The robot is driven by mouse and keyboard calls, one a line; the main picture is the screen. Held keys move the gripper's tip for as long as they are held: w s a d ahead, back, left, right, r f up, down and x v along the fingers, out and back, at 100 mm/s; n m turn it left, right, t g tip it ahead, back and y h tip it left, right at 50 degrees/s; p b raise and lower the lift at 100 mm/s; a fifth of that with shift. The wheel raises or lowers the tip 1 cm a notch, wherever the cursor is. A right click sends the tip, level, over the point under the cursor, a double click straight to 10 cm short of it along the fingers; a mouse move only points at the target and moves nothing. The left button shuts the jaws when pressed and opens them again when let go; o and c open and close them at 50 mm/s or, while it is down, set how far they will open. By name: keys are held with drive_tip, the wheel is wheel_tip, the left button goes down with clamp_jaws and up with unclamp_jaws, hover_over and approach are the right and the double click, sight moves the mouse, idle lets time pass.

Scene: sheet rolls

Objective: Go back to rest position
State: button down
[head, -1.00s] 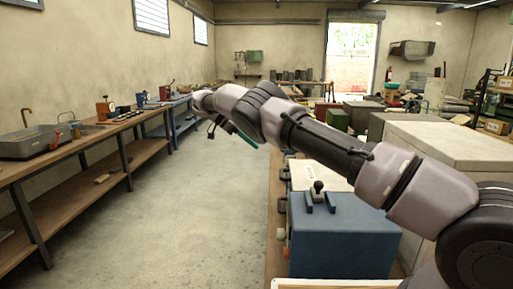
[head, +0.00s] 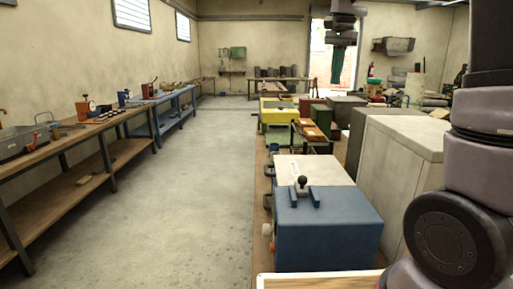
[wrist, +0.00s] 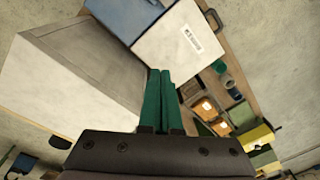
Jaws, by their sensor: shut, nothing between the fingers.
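My gripper (head: 337,80) hangs pointing down at the top of the head view, right of centre, in front of the bright doorway. Its two green fingers lie together and hold nothing. They also show side by side in the wrist view (wrist: 160,73), above the machines and boxes. My arm (head: 465,190) rises along the right edge of the head view, and its upper part is cut off by the frame.
A blue machine (head: 328,232) and a tall pale cabinet (head: 403,200) stand on the right, below my arm. A wooden workbench (head: 75,190) with tools runs along the left wall. The concrete floor (head: 190,215) between is clear.

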drive_tip(key=s+d+f+n+t+y, duration=0.1)
drive_tip(key=s+n+t, duration=0.1)
drive_tip(key=s, duration=0.9)
drive_tip(key=s+f+n+t, duration=0.1)
drive_tip(key=s+n+t, duration=0.2)
drive_tip(key=s, duration=0.8)
drive_tip(key=shift+d+f+t+y, duration=0.35)
drive_tip(key=shift+f+t+y, duration=0.05)
drive_tip(key=shift+t, duration=0.2)
drive_tip(key=shift+s, duration=0.1)
